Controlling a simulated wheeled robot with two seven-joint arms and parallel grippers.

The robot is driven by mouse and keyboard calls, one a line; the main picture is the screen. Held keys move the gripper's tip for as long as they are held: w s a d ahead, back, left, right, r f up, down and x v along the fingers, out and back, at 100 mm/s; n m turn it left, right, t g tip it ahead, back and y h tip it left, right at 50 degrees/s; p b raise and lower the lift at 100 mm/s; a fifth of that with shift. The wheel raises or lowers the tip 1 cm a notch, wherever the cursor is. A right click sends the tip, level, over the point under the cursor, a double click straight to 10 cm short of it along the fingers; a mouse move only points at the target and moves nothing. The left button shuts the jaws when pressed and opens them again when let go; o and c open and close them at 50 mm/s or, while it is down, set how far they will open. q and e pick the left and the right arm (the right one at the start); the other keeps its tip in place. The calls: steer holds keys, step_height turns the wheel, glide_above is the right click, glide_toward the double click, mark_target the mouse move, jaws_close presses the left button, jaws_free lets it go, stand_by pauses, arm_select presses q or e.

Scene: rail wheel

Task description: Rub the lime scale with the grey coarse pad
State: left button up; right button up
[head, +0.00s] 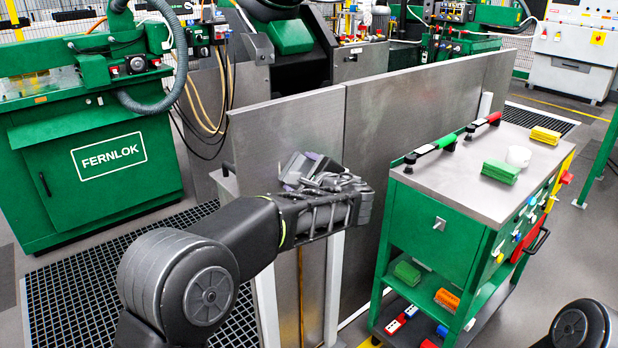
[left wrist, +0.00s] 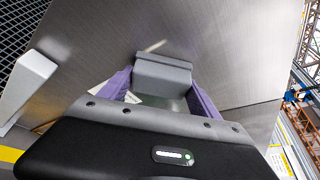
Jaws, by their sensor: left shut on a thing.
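My left gripper (head: 312,170) is in front of the upright steel panel (head: 400,110) in the head view. In the left wrist view its two purple fingers are shut on the grey coarse pad (left wrist: 163,76), a grey block. A small pale streak, which looks like the lime scale (left wrist: 154,46), shows on the bare steel just beyond the pad's far edge. The pad is close to the steel; I cannot tell if it touches. The streak is hidden or too small to see in the head view. My right gripper is out of view.
A green trolley (head: 455,245) stands at the right, with a green pad block (head: 501,172), a yellow block (head: 545,136), a white round item (head: 518,156) and brushes (head: 484,125) on top. An orange brush (head: 447,299) lies on its shelf. A green FERNLOK machine (head: 90,150) stands left.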

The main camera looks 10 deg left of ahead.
mark_target(283, 177)
arm_select(q)
steer(key=shift+s+a, duration=0.15)
steer(key=shift+a, duration=0.25)
steer(key=shift+s+a+b, duration=0.6)
steer(key=shift+s+b, duration=0.05)
steer(key=shift+b, duration=0.05)
steer(key=shift+s+a+b, duration=0.5)
steer(key=shift+s, duration=0.2)
steer(key=shift+s+a, duration=0.3)
steer(key=shift+s, duration=0.05)
